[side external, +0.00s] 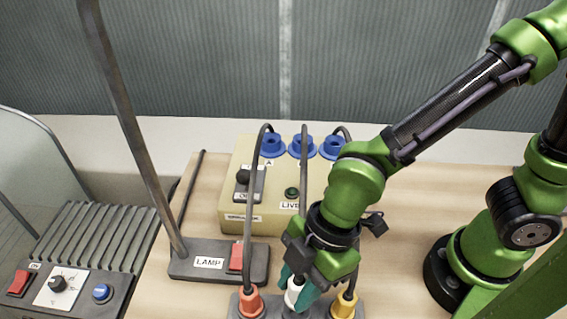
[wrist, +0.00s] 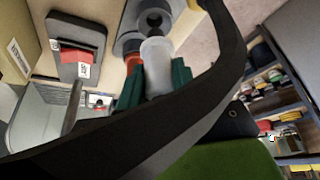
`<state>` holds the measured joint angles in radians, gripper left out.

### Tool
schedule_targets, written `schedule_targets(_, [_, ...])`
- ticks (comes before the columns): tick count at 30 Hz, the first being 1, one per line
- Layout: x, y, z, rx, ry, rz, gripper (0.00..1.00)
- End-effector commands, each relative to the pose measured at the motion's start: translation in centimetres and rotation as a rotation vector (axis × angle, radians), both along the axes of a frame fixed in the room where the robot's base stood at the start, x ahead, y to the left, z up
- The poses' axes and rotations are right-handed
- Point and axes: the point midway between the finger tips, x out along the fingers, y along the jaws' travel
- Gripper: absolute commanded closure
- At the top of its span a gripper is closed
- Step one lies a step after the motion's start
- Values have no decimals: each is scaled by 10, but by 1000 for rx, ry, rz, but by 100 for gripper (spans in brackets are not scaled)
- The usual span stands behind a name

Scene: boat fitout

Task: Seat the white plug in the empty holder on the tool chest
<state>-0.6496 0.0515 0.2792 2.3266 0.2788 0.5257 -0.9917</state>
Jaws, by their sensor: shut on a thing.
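My gripper (side external: 296,284) points down at the front of the wooden bench, its teal fingers shut on the white plug (side external: 293,292). In the wrist view the pale plug (wrist: 157,66) lies between the two teal fingers (wrist: 155,84). Its far end is close to a dark grey round holder (wrist: 129,43); I cannot tell whether it is inside one. In the side view the plug is at a grey strip (side external: 234,308), between an orange plug (side external: 250,301) and a yellow plug (side external: 343,304). The fingers and wrist hide part of it. I cannot identify the tool chest or its empty holder.
A beige box (side external: 234,200) with several blue sockets (side external: 272,145) and hanging cables stands behind. A lamp base (side external: 190,262) with a red switch (side external: 236,257) and a tall post is left. A ribbed grey unit (side external: 85,240) stands further left. Bare bench lies right of the box.

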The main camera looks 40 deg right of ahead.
Motion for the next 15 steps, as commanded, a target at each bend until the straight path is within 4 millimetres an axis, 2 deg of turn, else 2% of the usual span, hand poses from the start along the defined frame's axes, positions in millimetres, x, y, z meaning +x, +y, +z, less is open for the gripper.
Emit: schedule_targets(15, [0,0,-10,0,1,-1,100])
